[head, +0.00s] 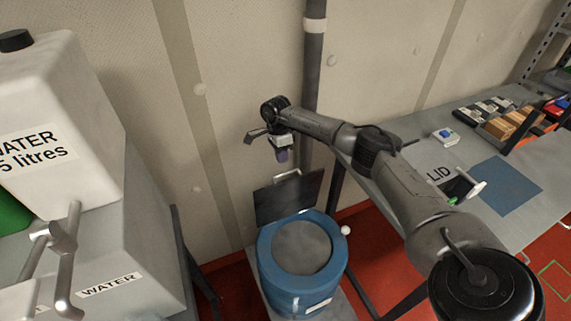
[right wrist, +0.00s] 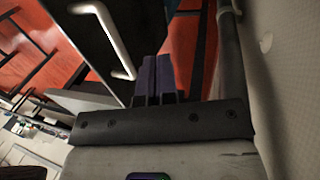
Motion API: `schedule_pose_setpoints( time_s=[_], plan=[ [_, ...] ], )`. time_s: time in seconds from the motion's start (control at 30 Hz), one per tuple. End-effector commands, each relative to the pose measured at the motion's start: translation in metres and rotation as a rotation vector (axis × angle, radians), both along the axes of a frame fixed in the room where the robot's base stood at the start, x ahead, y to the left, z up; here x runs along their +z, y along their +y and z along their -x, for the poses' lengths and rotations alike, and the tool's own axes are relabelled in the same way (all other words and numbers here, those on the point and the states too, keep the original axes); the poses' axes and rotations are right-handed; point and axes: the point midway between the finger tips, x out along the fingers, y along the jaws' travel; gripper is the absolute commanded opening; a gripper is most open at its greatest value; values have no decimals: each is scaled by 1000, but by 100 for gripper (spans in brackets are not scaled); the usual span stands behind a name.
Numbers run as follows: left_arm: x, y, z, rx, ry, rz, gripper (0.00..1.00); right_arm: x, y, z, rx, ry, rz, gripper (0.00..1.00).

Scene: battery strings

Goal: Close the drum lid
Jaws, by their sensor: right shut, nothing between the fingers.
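The lid carries a pale bar handle (head: 287,175). My right gripper (head: 282,158) points down just above the handle in the head view, shut and empty. In the right wrist view, the shut fingers (right wrist: 158,62) are beside the dark lid (right wrist: 85,40) and its handle (right wrist: 112,38). I cannot tell whether they touch it. My left gripper is not in view.
The wall and a vertical pipe (head: 313,80) are close behind my right gripper. A white water container (head: 60,130) stands on a grey cabinet at left.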

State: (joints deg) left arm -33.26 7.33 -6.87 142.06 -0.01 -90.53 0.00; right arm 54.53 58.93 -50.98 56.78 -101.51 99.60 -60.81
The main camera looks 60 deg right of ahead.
Motion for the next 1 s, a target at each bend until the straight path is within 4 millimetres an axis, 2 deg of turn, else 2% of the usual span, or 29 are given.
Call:
schedule_pose_setpoints(
  time_s=[0.2, 0.4, 1.0],
  plan=[
    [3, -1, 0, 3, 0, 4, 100, -4, 10, 15, 1, 0, 2, 0],
    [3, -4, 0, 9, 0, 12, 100, -7, 15, 22, -1, 0, 2, 0],
    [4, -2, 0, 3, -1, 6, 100, -7, 22, 20, 9, -20, 15, 0]
  ],
)
